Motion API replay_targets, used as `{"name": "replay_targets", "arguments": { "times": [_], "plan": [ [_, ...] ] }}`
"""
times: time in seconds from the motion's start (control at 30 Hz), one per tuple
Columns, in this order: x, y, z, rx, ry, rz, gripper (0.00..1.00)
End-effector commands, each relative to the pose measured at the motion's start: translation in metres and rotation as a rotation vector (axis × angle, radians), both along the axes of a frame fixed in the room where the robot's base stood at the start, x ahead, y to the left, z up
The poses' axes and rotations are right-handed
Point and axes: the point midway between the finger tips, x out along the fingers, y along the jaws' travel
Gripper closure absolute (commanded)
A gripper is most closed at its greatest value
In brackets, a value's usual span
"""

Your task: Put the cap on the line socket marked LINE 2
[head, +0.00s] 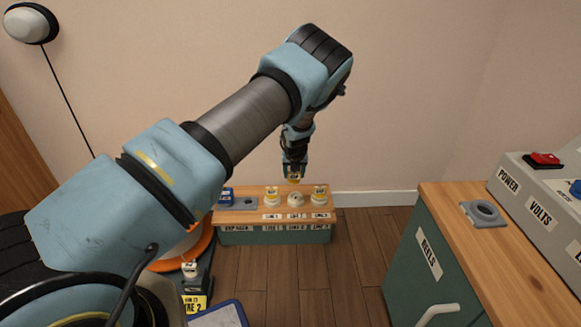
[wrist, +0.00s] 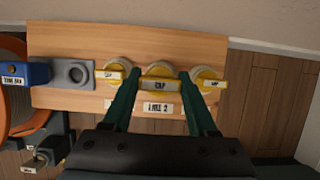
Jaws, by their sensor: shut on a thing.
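My gripper (head: 294,172) is shut on a yellow cap (wrist: 159,85) with a "CAP" label, one finger on each side of it. In the head view the held cap (head: 294,181) hangs just above the middle white socket (head: 295,200), with a small gap showing. That socket is bare, with a dark centre. In the wrist view the held cap hides most of it, and the label (wrist: 158,107) in front reads LINE 2. The left socket (head: 272,202) and right socket (head: 320,200) each carry a yellow cap.
A blue block (wrist: 25,73) and an empty grey holder (wrist: 74,74) stand left of the sockets on the wooden bench top (wrist: 170,42). A second cabinet (head: 425,255) with a grey ring holder (head: 484,212) stands at the right. Bare floor lies between.

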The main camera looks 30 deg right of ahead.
Motion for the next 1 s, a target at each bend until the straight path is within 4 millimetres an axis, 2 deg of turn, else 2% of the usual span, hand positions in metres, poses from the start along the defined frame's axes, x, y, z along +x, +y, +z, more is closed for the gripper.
{"name": "replay_targets", "arguments": {
  "times": [0.27, 0.67, 1.0],
  "plan": [
    [-0.001, -0.002, -0.010, -0.002, 0.001, -0.003, 1.00],
    [-0.001, -0.002, -0.043, -0.002, 0.000, -0.004, 1.00],
    [-0.001, -0.002, -0.057, -0.002, 0.000, -0.005, 1.00]
  ]
}}
